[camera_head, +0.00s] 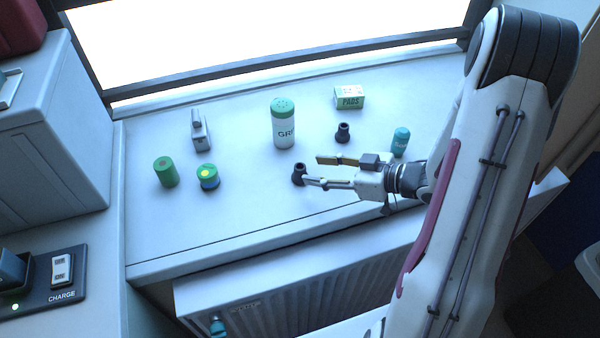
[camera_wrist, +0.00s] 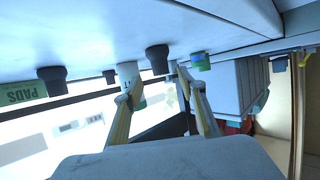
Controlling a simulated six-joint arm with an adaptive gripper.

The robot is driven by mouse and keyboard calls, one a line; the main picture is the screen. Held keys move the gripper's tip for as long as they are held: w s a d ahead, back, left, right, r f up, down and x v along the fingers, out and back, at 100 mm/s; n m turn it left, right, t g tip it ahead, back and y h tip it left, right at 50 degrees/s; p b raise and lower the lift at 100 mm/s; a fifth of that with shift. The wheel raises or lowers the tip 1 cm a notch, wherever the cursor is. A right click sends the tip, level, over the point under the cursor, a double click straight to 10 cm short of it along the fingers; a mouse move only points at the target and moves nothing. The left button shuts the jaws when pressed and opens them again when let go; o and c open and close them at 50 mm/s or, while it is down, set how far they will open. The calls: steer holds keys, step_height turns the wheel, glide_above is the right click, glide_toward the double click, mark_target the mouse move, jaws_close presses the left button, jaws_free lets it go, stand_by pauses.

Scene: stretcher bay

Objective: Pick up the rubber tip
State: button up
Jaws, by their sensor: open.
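Two dark, flared rubber tips stand upright on the pale ledge (camera_head: 240,215). One rubber tip (camera_head: 299,175) is just ahead of my gripper's fingertips in the head view. The other (camera_head: 343,132) stands farther back, in front of the PADS box. My gripper (camera_head: 314,171) is open and empty, low over the ledge and pointing left. In the wrist view, which is upside down, the nearer tip (camera_wrist: 157,58) appears between the two fingertips (camera_wrist: 158,73), seemingly just beyond them. The farther tip (camera_wrist: 52,80) is at the left there.
A green-lidded white canister (camera_head: 284,125) stands behind the nearer tip. The PADS box (camera_head: 349,97) and teal bottle (camera_head: 400,141) are at right. Green cylinders (camera_head: 166,172) (camera_head: 208,177) and a grey object (camera_head: 200,132) stand left. The front ledge is clear above a radiator (camera_head: 290,290).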

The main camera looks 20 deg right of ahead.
mark_target(305, 168)
steer(key=shift+w+a+f, duration=0.15)
steer(key=shift+w+a, duration=0.1)
stand_by(0.3)
steer(key=shift+x, duration=2.55)
steer(key=shift+a, duration=0.1)
steer(key=c, duration=1.1)
